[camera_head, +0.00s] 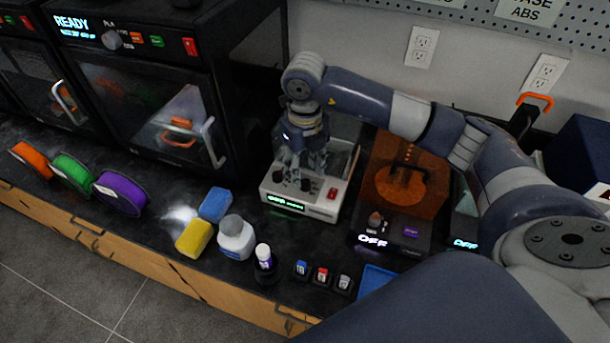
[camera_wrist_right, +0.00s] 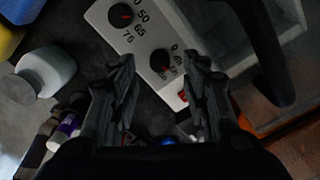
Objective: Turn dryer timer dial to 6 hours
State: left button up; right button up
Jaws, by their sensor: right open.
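The filament dryer (camera_head: 328,204) is a pale box with a clear lid, two black dials, a red switch and a lit green display. Its left dial (camera_head: 281,174), marked 50, 65 and 75, also shows in the right wrist view (camera_wrist_right: 121,15). The right dial (camera_head: 306,184), with a 0 beside it, is the timer dial (camera_wrist_right: 161,60); its other numbers are partly hidden or blurred. My right gripper (camera_head: 302,150) is open above the dial panel. In the wrist view its fingertips (camera_wrist_right: 160,68) lie either side of the timer dial; contact cannot be told.
An orange-lidded machine (camera_head: 410,178) stands right of the dryer, and a black printer (camera_head: 150,80) left of it. A blue sponge (camera_head: 215,204), yellow sponge (camera_head: 194,238), white bottle (camera_head: 236,240) and small purple-labelled bottle (camera_head: 264,258) stand in front. Filament spools (camera_head: 120,193) lie at left.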

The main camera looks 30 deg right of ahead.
aim_at(305, 182)
notch_tip(305, 182, up, 8)
dwell(0.7)
